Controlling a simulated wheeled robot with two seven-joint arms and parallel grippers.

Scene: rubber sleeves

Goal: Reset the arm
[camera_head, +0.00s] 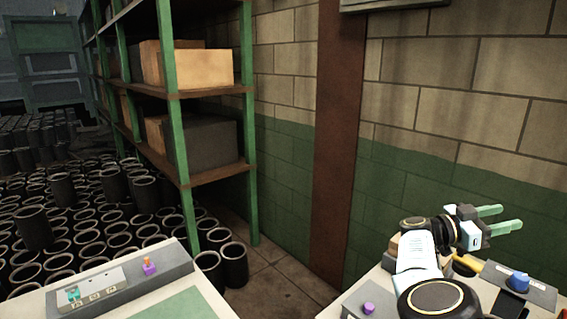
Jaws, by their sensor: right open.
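My right arm (418,258) comes in from the lower right, white with black joints. Its gripper (505,218) is open, with two pale green fingers apart and nothing between them. It is above the right-hand table, pointing to the right, with the wall behind it. My left arm and left gripper are not in view.
The right table (343,308) bears a purple knob (368,308) and a blue knob (518,281). The left table (205,291) bears a grey panel (180,262). Black sleeves (233,264) crowd the floor beside the shelf rack (183,165). Bare floor lies between the tables.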

